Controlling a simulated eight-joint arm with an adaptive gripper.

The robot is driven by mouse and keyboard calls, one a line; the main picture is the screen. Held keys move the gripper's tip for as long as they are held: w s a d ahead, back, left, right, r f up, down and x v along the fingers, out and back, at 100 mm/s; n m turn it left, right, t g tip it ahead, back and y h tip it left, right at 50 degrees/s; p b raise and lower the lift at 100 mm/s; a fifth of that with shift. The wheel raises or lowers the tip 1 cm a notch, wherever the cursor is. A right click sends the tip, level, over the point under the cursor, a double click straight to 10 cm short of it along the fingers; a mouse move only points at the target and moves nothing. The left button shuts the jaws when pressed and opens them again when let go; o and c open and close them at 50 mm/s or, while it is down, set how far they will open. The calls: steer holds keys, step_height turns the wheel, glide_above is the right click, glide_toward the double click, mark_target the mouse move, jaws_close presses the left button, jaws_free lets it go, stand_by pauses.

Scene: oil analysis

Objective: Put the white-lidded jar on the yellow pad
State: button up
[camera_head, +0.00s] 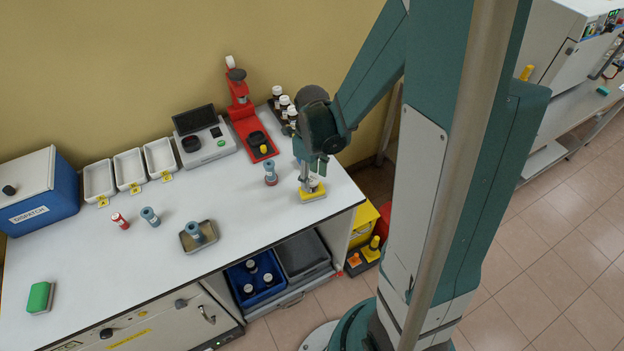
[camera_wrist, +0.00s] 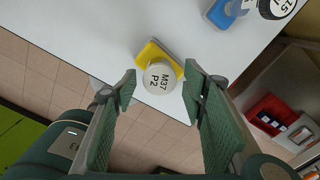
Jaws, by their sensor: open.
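The white-lidded jar (camera_wrist: 160,77), its lid marked "M37 P2", appears to stand upright on the yellow pad (camera_wrist: 152,54). In the head view the yellow pad (camera_head: 312,196) is near the bench's right front corner, and the jar is mostly hidden by my gripper (camera_head: 312,178). In the wrist view my gripper (camera_wrist: 160,92) is open, with one finger on each side of the lid and visible gaps between.
A blue-grey-topped piece (camera_head: 270,174) stands just left of my gripper. Several white-capped bottles (camera_head: 284,102) and a red stand (camera_head: 250,130) are behind. A small tray (camera_head: 186,243) sits front left. The bench middle is mostly clear.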

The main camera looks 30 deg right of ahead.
step_height(320, 180, up, 10)
steer(key=shift+f+p, duration=0.25)
steer(key=shift+p, duration=0.05)
stand_by(0.4)
stand_by(0.4)
steer(key=shift+r, duration=0.1)
step_height(320, 180, up, 9)
steer(key=n+t, duration=0.3)
steer(key=n, duration=1)
glide_above(311, 180)
steer(key=s+a, duration=0.4)
steer(key=s+a+r+n+t, duration=0.4)
steer(key=s+r+n, duration=0.3)
steer(key=n, duration=0.9)
steer(key=shift+a+r+n, duration=0.3)
steer(key=shift+r+n, duration=0.1)
